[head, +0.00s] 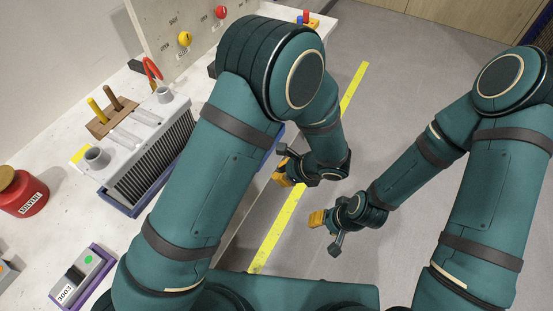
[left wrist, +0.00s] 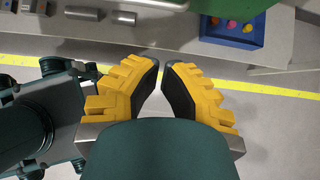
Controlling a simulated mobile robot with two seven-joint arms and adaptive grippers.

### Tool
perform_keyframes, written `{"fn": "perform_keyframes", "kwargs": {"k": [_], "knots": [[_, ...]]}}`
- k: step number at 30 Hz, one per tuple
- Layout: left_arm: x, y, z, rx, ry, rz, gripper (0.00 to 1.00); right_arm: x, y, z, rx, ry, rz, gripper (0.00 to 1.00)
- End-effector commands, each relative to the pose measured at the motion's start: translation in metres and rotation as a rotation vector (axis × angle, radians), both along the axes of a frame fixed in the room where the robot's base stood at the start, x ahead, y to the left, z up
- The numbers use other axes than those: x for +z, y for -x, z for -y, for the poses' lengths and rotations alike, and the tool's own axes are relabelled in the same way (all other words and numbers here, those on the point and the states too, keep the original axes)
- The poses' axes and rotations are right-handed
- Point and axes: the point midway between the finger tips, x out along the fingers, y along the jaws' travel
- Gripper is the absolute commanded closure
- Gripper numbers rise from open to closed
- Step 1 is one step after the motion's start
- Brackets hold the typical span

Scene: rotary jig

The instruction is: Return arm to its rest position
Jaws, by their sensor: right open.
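My left arm reaches from the bottom over the bench edge, and its gripper (head: 281,174) with yellow fingers hangs beside the bench front. In the left wrist view the left gripper (left wrist: 160,68) has its two fingertips very near each other with nothing seen between them; whether it counts as open or shut is unclear. My right arm comes in from the right, and its gripper (head: 315,218) is open and empty over the floor, apart from the bench. The two grippers are close together but not touching.
The white bench (head: 45,225) at left holds a grey finned unit (head: 150,165), a red solvent jar (head: 24,192) and a labelled tray (head: 83,278). A panel with knobs (head: 185,39) stands behind. A blue tray (left wrist: 232,27) holds coloured pieces. Grey floor with a yellow line (head: 275,232) is clear.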

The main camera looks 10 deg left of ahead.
Motion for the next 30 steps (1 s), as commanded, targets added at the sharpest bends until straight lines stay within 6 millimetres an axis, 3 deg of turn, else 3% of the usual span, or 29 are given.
{"fn": "perform_keyframes", "kwargs": {"k": [8,11,13,18,21,26,30], "knots": [[0.001,0.001,0.001,0.006,0.004,-0.003,1.00,0.000,0.000,0.000,0.000,0.000,-0.001,0.53],[-0.010,0.012,-0.007,0.070,0.059,-0.036,1.00,0.000,0.000,0.000,0.000,0.000,-0.001,0.53],[-0.026,0.030,-0.016,0.176,0.145,-0.084,1.00,0.000,0.000,0.000,0.000,0.000,-0.001,0.53],[-0.064,0.092,-0.025,0.647,0.477,-0.190,1.00,0.000,0.000,0.000,0.000,0.000,-0.001,0.53],[-0.073,0.115,-0.021,0.985,0.667,-0.187,1.00,0.000,0.000,0.000,0.000,0.000,-0.001,0.53],[-0.075,0.122,-0.026,1.515,0.895,-0.063,1.00,0.000,0.000,0.000,0.000,0.000,0.000,0.53],[-0.074,0.116,-0.047,1.858,0.994,0.105,1.00,0.000,0.000,0.000,0.000,0.000,0.000,0.53]]}}
